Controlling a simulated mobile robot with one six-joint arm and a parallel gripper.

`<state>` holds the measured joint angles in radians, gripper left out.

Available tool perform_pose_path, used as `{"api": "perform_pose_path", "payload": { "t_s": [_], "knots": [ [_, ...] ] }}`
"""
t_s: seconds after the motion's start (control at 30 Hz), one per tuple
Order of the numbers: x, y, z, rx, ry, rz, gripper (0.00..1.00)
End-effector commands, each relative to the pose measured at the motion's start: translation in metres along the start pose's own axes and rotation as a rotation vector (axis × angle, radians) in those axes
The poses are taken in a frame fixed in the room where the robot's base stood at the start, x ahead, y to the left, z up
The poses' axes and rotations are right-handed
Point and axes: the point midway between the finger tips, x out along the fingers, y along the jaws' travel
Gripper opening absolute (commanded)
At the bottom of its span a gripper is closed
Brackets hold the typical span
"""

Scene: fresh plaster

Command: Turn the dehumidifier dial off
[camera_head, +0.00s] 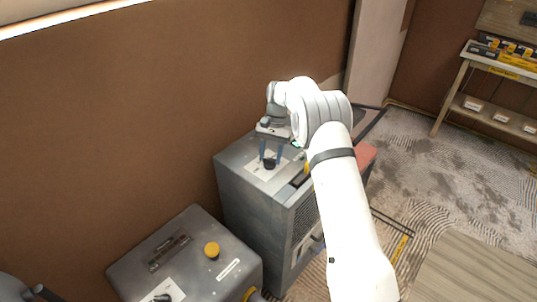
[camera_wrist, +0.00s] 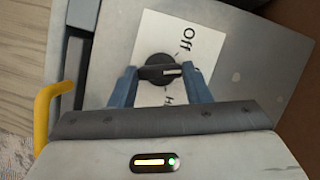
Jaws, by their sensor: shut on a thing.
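The dehumidifier (camera_head: 240,200) is a grey metal cabinet against the brown wall, with a white label plate (camera_head: 256,172) on its top. The black round dial (camera_wrist: 158,68) sits on this plate. Its white pointer mark faces right in the wrist view, between the word "Off" (camera_wrist: 187,40) and a lower label starting with "H", partly hidden by a finger. My gripper (camera_head: 270,155) reaches down from above. In the wrist view its two blue fingers (camera_wrist: 160,70) are on either side of the dial, shut on it.
A yellow handle (camera_wrist: 50,110) shows left in the wrist view. A wooden shelf (camera_head: 490,60) stands far right. Patterned carpet lies between.

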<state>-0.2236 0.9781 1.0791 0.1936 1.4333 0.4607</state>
Motion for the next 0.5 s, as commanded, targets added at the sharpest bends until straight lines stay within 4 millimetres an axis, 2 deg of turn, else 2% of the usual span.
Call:
{"api": "perform_pose_path", "payload": {
  "t_s": [0.5],
  "knots": [
    [-0.0031,-0.0050,-0.0003,-0.428,0.011,0.175,0.21]
  ]
}}
